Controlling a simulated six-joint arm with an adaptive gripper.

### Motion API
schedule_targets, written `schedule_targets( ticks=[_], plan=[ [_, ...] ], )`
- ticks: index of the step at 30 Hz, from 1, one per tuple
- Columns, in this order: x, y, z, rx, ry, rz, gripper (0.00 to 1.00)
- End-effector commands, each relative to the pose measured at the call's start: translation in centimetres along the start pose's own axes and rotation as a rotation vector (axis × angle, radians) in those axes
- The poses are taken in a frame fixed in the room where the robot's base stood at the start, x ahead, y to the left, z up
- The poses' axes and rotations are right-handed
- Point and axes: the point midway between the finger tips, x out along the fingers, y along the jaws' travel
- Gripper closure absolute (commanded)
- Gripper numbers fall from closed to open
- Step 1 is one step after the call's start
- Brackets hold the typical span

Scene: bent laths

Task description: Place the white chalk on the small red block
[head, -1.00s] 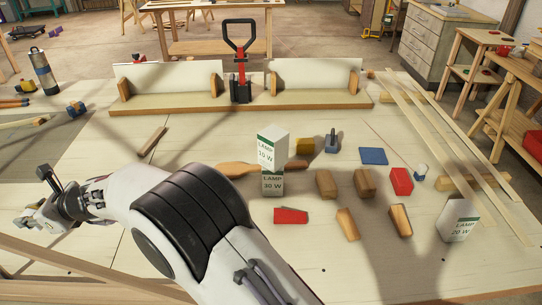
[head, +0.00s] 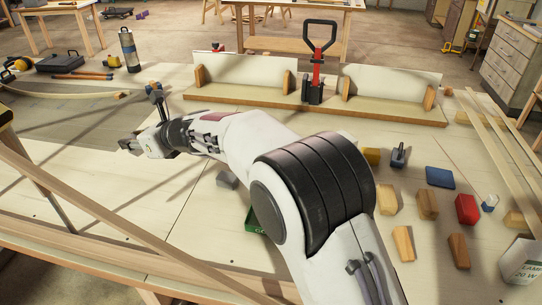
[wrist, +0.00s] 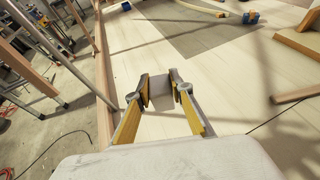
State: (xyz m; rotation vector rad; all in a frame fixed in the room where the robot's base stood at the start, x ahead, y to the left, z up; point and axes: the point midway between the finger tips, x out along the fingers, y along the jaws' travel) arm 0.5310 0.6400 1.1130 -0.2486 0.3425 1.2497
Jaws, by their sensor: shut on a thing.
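The piece sits between the two fingertips. In the head view my gripper (head: 130,145) is at the left part of the bench, far from the red block; the chalk is too small to make out there. A red block (head: 467,209) lies on the bench at the right, among wooden blocks. A second, flat red piece, seen earlier nearer the middle, is now hidden behind my arm.
Wooden blocks (head: 428,204), a blue flat block (head: 440,178) and a white lamp box (head: 522,262) are at the right. A grey block (head: 227,180) and a green item (head: 254,222) lie beside my arm. A wooden rack (head: 300,108) stands behind. Long laths (head: 490,140) lie at right.

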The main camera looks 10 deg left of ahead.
Motion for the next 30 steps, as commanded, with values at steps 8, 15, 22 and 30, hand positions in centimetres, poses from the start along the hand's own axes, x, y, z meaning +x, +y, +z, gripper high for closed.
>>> schedule_targets(
  ticks=[8, 15, 22, 30],
  plan=[
    [-4.7, -8.5, -1.9, 0.046, 0.001, -0.106, 1.00],
    [-9.4, -15.0, -3.8, 0.084, 0.002, -0.196, 1.00],
    [-14.3, -20.7, -5.8, 0.121, 0.003, -0.282, 1.00],
    [-20.8, -26.7, -8.5, 0.166, 0.002, -0.386, 1.00]
  ],
)
